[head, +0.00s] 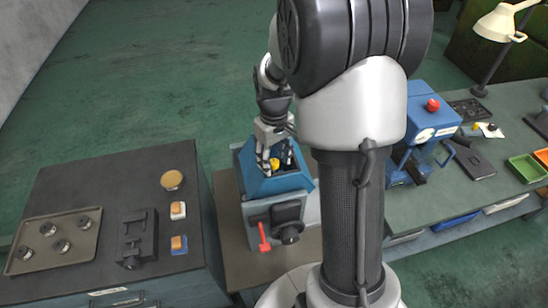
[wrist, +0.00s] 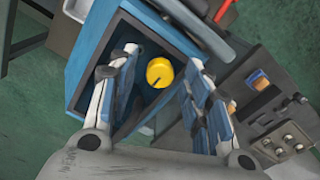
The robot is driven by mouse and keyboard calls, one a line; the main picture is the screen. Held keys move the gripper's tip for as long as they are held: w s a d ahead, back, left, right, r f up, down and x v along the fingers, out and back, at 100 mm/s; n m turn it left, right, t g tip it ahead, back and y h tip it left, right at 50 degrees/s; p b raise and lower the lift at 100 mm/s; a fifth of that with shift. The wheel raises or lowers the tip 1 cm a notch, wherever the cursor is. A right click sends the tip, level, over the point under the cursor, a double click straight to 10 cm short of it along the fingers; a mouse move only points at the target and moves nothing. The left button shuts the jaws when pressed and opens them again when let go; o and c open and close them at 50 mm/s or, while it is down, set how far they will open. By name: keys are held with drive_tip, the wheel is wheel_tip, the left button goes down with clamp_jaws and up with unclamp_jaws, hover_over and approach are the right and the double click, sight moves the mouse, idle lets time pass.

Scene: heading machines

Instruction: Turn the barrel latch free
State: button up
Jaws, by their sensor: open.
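A round yellow knob with a dark slot mark, seemingly the barrel latch (wrist: 159,73), sits inside the open top of a blue machine housing (head: 272,185). The housing's blue wall also shows in the wrist view (wrist: 92,62). In the head view the yellow knob (head: 275,163) shows just below my fingers. My gripper (head: 274,160) is open and points down into the housing. In the wrist view my gripper (wrist: 161,60) has one finger on each side of the knob, with gaps between. I cannot tell how far above the knob the fingertips are.
A red lever (head: 264,237) and black knob (head: 290,235) are on the machine's front. The left cabinet carries a tray (head: 90,240) of round parts, a dark vise (head: 137,235) and orange-topped blocks (head: 178,210). A blue press (head: 420,125) stands on the right bench.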

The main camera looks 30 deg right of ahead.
sight(274, 162)
wheel_tip(274, 162, up, 12)
idle(0.6)
drive_tip(key=s+a+f+t+b, duration=0.2)
drive_tip(key=s+a+b, duration=0.4)
drive_tip(key=s, duration=0.4)
drive_tip(key=s+a+f+m+t+b, duration=0.1)
drive_tip(key=s+a+f+t+b, duration=0.1)
drive_tip(key=s+a+f+b, duration=0.3)
drive_tip(key=s+a+b, duration=0.1)
drive_tip(key=s, duration=0.3)
drive_tip(key=shift+s+a+f+t, duration=0.2)
drive_tip(key=shift+s+a+t, duration=0.1)
drive_tip(key=shift+s, duration=0.1)
drive_tip(key=shift+c, duration=0.2)
